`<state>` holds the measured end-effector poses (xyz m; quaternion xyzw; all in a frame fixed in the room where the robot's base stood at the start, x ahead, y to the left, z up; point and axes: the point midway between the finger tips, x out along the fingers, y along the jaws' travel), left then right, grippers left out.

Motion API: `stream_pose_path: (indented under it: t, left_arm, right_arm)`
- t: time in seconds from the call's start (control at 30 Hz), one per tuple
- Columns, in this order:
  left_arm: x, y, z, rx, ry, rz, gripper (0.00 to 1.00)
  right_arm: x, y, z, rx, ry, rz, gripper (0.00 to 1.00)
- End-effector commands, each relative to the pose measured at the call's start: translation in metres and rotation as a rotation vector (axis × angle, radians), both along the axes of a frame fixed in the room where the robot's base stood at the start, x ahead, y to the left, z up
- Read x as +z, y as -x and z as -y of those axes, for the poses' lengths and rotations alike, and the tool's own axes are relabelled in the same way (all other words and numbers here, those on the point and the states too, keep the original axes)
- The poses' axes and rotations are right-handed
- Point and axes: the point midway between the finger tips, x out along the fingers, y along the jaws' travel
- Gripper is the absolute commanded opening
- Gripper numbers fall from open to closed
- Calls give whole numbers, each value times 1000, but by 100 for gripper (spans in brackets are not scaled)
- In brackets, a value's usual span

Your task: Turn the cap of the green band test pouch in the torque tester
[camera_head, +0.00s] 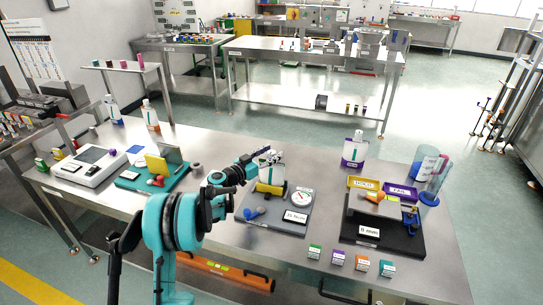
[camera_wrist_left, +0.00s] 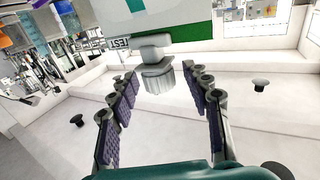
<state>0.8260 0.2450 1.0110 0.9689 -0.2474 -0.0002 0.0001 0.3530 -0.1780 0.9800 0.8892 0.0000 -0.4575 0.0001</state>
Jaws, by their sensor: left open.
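The test pouch (camera_head: 271,173) stands in the yellow clamp (camera_head: 270,188) of the torque tester, whose grey base (camera_head: 262,222) carries a round dial (camera_head: 302,198). In the left wrist view the pouch shows a white body with a green band (camera_wrist_left: 205,32), a TEST label and a ribbed grey cap (camera_wrist_left: 158,80). My left gripper (camera_head: 268,157) is at the top of the pouch. In the left wrist view its two purple-padded fingers (camera_wrist_left: 164,88) are open, one either side of the cap, with gaps visible. My right gripper is not in view.
To the right is a black station (camera_head: 380,238) with yellow and purple bins (camera_head: 401,193). A purple-banded pouch (camera_head: 354,150) stands behind. To the left are a teal fixture (camera_head: 150,178) and a white device (camera_head: 92,165). Several small boxes (camera_head: 338,257) line the front edge.

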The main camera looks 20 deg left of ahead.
Motion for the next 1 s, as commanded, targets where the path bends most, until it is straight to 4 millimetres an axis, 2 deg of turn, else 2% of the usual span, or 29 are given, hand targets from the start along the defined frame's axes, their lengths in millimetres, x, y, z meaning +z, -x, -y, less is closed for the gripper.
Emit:
stream_pose_path:
  t: [0.3, 0.37, 0.5, 0.97, 1.0]
  left_arm:
    - [1, -4, 2, 0, 0, 0, 49]
    - [0, -4, 2, 0, 0, 0, 35]
    - [0, -4, 2, 0, 0, 0, 0]
    - [0, -4, 2, -34, 0, 0, 0]
    - [0, -4, 2, -34, 0, 0, 31]
  right_arm:
    - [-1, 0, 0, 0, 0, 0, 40]
    - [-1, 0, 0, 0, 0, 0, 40]
    - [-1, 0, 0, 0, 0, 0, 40]
    - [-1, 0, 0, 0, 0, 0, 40]
    - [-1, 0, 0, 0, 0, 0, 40]
